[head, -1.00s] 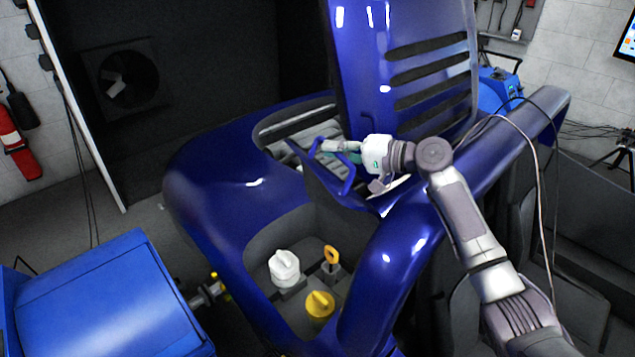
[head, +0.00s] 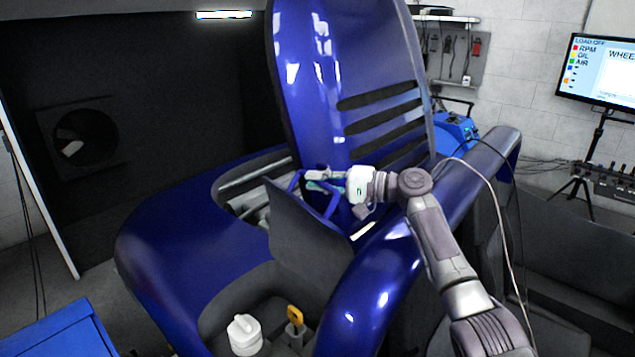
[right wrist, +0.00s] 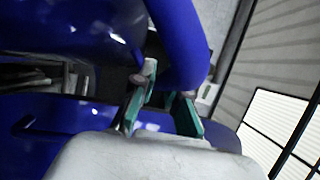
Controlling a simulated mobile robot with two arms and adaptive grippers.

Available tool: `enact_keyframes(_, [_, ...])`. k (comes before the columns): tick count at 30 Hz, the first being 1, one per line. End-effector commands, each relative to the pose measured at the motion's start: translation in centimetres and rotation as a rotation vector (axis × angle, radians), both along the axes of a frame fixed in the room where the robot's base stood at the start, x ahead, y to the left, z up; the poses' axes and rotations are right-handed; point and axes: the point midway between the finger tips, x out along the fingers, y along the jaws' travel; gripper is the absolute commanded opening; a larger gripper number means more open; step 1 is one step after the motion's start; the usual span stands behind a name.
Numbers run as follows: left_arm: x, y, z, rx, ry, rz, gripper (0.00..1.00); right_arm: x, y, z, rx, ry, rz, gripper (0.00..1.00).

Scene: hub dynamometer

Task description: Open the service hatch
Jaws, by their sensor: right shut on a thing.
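The service hatch (head: 298,232) stands raised on the blue machine, its dark face turned to me. A blue loop handle (head: 327,205) rises at its upper edge. My right gripper (head: 318,180) is at this handle and is shut on it. In the right wrist view, the thick blue handle (right wrist: 180,40) runs down between the green-padded fingers of my right gripper (right wrist: 165,105). My left gripper is not in view.
A tall blue slotted hood (head: 335,75) stands open behind my right gripper. A curved blue body rail (head: 385,270) passes below my right arm. A blue box (head: 65,340) is at lower left. A thin cable (head: 490,185) hangs right of my arm.

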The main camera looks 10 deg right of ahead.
Motion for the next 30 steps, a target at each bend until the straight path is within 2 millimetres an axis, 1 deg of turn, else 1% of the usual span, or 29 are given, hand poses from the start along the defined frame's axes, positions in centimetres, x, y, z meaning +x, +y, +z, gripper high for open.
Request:
enact_keyframes(2, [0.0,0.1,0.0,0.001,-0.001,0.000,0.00,0.0,0.0,0.1,0.000,-0.001,-0.001,0.00])
enact_keyframes(3, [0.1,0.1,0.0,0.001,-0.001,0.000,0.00,0.0,0.0,0.1,0.000,-0.001,-0.001,0.20])
enact_keyframes(5, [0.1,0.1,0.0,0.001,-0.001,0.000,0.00,0.0,0.0,0.1,0.000,-0.001,-0.001,0.30])
enact_keyframes(6, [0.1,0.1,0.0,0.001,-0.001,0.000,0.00,0.0,0.0,0.0,0.000,-0.002,-0.001,0.37])
enact_keyframes(7, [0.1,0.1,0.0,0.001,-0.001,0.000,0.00,0.0,0.0,0.0,-0.001,-0.002,-0.001,0.39])
enact_keyframes(15, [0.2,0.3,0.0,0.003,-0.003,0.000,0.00,0.0,0.0,0.0,-0.001,0.000,0.000,0.39])
enact_keyframes(19, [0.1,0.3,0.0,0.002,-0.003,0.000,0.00,-0.4,-0.9,0.0,-0.002,-0.001,-0.002,0.39])
enact_keyframes(23, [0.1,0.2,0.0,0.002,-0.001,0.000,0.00,-1.6,-2.8,0.1,-0.004,-0.001,-0.004,0.39])
enact_keyframes(30, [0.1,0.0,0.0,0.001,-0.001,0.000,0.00,-4.3,-7.2,0.4,-0.003,-0.001,-0.002,0.39])
